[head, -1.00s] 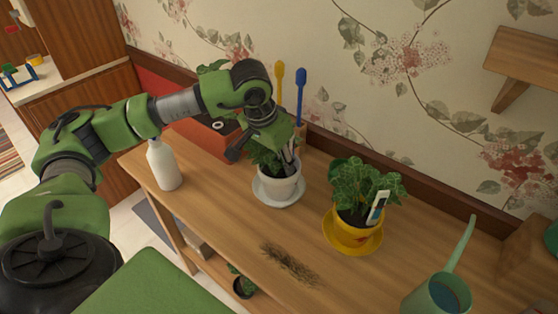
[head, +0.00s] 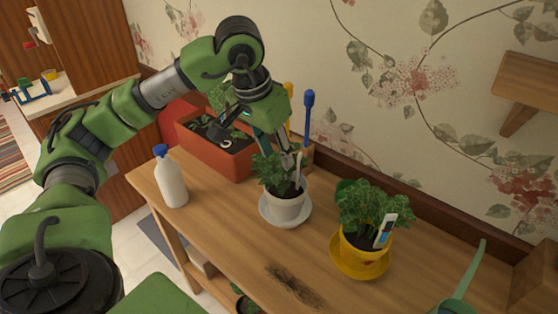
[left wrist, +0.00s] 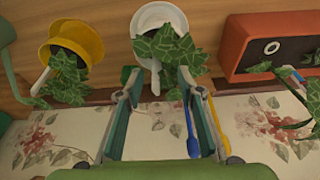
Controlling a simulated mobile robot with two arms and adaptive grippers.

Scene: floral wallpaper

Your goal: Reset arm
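My left gripper (head: 280,152) is above the plant in the white pot (head: 287,207) in the head view, fingers pointing down. The left wrist view shows the gripper (left wrist: 159,82) with its two fingers apart. A slim white stick (left wrist: 155,78) stands in the white pot and shows in the gap between the fingers; I cannot tell whether anything touches it. The white pot (left wrist: 160,17) also shows at the top of the wrist view. My right gripper is in neither view.
A yellow pot (head: 362,262) with a plant and a white meter (head: 386,230) stands to the right. An orange planter (head: 228,158) and a white bottle (head: 171,180) stand left. Blue (head: 307,110) and yellow tools stand behind. Dark soil (head: 295,285) lies in front. A green watering can (head: 462,290) is at right.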

